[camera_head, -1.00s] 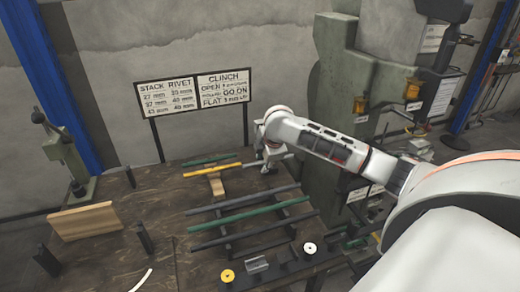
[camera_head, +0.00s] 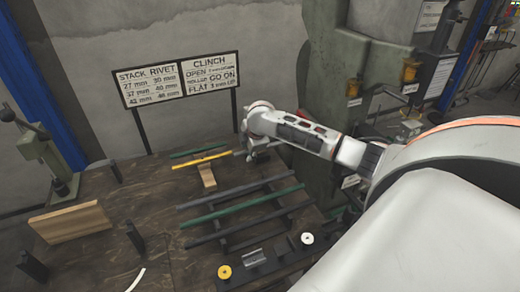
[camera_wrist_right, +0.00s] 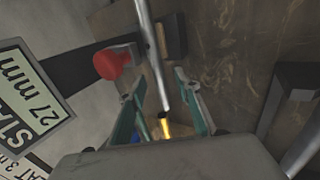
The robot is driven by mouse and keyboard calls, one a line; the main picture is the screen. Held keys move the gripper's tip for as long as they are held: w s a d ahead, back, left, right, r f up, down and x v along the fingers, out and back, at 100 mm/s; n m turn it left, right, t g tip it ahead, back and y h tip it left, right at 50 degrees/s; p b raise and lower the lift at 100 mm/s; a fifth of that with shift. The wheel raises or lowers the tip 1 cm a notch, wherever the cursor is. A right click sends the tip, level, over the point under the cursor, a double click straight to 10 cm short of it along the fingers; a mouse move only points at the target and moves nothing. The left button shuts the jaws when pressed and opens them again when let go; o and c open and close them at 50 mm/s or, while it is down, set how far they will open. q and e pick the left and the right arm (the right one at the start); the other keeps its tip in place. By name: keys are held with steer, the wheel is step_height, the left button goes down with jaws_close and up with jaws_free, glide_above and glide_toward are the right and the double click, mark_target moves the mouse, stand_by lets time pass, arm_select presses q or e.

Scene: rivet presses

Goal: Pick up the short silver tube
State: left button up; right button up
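The short silver tube (camera_head: 239,152) lies at the far side of the bench, in line with the yellow tube (camera_head: 200,160) and partly hidden by my right gripper (camera_head: 257,152). In the right wrist view the silver tube (camera_wrist_right: 151,45) runs down from the top edge to between the teal fingers of the right gripper (camera_wrist_right: 162,115). The fingers stand apart with gaps on both sides of the tube. A yellow tip (camera_wrist_right: 165,129) shows just beyond its end. My left gripper is not in view.
A green tube (camera_head: 200,150) lies behind the yellow one. Long dark and green tubes (camera_head: 235,206) rest on a rack in front. A sign board (camera_head: 180,80) stands behind, and a large green press (camera_head: 330,120) to the right. A red knob (camera_wrist_right: 114,62) shows near the fingers.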

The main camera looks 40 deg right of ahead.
steer(key=shift+w+f, duration=0.1)
steer(key=shift+f, duration=0.1)
jaws_close()
steer(key=shift+r, duration=0.15)
